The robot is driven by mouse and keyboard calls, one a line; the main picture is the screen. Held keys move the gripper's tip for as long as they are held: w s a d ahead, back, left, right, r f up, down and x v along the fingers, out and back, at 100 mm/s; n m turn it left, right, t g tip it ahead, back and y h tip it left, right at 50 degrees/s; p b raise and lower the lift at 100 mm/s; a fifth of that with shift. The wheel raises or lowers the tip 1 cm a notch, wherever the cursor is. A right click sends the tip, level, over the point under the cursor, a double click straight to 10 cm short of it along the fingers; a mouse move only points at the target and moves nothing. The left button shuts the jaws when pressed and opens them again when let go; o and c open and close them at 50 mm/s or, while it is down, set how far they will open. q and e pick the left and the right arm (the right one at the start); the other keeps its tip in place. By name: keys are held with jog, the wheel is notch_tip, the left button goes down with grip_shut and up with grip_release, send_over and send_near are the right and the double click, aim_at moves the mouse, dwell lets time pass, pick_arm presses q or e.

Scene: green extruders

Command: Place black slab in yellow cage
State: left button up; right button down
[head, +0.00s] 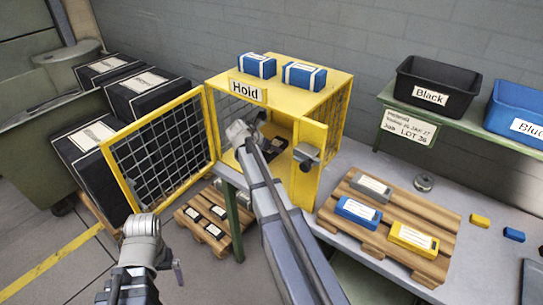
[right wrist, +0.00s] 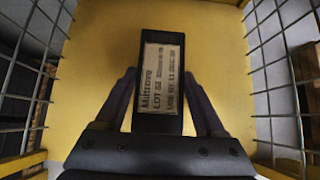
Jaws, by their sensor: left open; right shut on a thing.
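The yellow cage (head: 320,135), labelled "Hold", stands on the worktop in the head view, with its mesh door (head: 160,148) swung open to the left. My right arm reaches in through its front. In the right wrist view my right gripper (right wrist: 160,75) is shut on the black slab (right wrist: 160,120), which has a pale printed label. The slab is over the yellow cage floor (right wrist: 95,60), between mesh walls; I cannot tell whether it touches the floor. In the head view the arm and cage largely hide that gripper. My left gripper (head: 141,232) is open at the lower left, outside the cage.
Two blue boxes (head: 304,76) lie on the cage top. A wooden pallet (head: 430,210) with grey, blue and yellow slabs is to the right. A black bin (head: 440,84) and a blue bin (head: 518,112) stand on the shelf. A low pallet (head: 205,228) holds dark slabs.

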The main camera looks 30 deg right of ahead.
notch_tip(320, 180, down, 4)
jog(key=b, duration=0.3)
jog(key=shift+r, duration=0.25)
jog(key=shift+d+f, duration=0.15)
jog(key=shift+f, duration=0.1)
jog(key=shift+w+r, duration=0.1)
jog(key=shift+f+b, duration=0.2)
jog(key=shift+b, duration=0.15)
grip_release()
jog(key=shift+r, duration=0.1)
